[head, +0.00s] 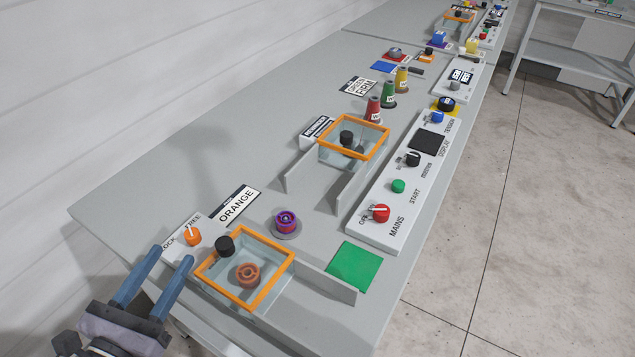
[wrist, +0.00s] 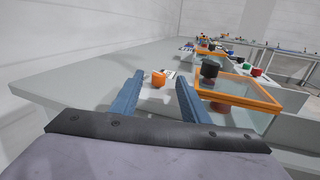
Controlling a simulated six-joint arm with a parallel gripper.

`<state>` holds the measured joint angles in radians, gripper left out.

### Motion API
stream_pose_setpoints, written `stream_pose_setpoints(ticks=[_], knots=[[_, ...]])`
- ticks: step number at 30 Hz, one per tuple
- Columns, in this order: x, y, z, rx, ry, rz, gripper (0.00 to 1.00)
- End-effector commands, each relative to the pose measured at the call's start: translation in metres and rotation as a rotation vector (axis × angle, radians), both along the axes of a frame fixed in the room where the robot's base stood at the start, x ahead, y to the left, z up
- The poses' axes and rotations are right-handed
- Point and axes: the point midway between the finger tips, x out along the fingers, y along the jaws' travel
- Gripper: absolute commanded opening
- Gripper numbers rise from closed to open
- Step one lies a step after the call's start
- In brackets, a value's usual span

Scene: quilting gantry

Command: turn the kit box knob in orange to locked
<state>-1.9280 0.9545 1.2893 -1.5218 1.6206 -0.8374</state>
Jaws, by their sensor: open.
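The orange knob (head: 192,236) stands on a white plate (head: 178,258) marked LOCK and FREE, beside the ORANGE sign (head: 237,206). Its white mark appears to point toward FREE, though it is small. The knob also shows in the wrist view (wrist: 158,79), between and beyond the fingers.
A second orange-framed box (head: 353,138) and a control panel (head: 398,190) with several knobs stand farther along. Grey dividers (head: 325,283) rise near the box. Bare bench lies left of the sign.

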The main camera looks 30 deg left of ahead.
Motion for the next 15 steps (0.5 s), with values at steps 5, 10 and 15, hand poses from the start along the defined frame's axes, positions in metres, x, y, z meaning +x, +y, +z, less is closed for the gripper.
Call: stream_pose_setpoints(ticks=[5, 10, 15], knots=[[0.024, 0.003, 0.027, 0.059, 0.033, -0.023, 0.42], [0.049, 0.002, 0.045, 0.109, 0.07, -0.052, 0.42], [0.077, -0.005, 0.053, 0.145, 0.114, -0.096, 0.42]])
